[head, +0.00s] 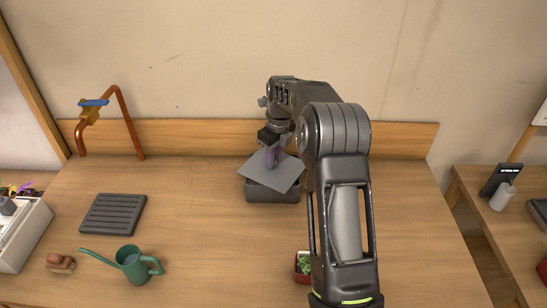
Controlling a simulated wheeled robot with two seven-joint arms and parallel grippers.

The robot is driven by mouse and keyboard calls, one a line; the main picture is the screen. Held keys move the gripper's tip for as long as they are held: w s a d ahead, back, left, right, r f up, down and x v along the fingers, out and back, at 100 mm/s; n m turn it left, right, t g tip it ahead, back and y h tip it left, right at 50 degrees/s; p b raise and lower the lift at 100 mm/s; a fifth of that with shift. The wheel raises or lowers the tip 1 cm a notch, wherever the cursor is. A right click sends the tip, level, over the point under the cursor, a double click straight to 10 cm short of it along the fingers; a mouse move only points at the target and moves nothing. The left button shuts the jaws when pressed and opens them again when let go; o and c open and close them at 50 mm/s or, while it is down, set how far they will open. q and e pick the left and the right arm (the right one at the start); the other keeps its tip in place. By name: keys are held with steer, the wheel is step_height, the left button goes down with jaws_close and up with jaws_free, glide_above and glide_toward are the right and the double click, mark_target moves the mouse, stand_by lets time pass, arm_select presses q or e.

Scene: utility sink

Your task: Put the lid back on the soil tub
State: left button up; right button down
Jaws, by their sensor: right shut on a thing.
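The soil tub (272,194) is a dark grey box on the wooden counter, near the back wall. My right gripper (274,149) points down and is shut on the lid's handle. The tub's inside is hidden by the lid. My left gripper is not in view.
A green watering can (133,264), a dark ribbed tray (113,214) and a small brown object (60,263) are at the left. A copper pipe with a blue-handled tap (94,103) stands behind. A red-potted plant (303,264) is partly behind my right arm.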

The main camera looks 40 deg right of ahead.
stand_by(0.4)
steer(key=c, duration=1.1)
jaws_free()
steer(key=shift+c, duration=0.2)
steer(key=shift+o, duration=0.3)
steer(key=o, duration=0.4)
steer(key=shift+r, duration=0.15)
steer(key=shift+r+p, duration=0.75)
steer(key=shift+r, duration=2.6)
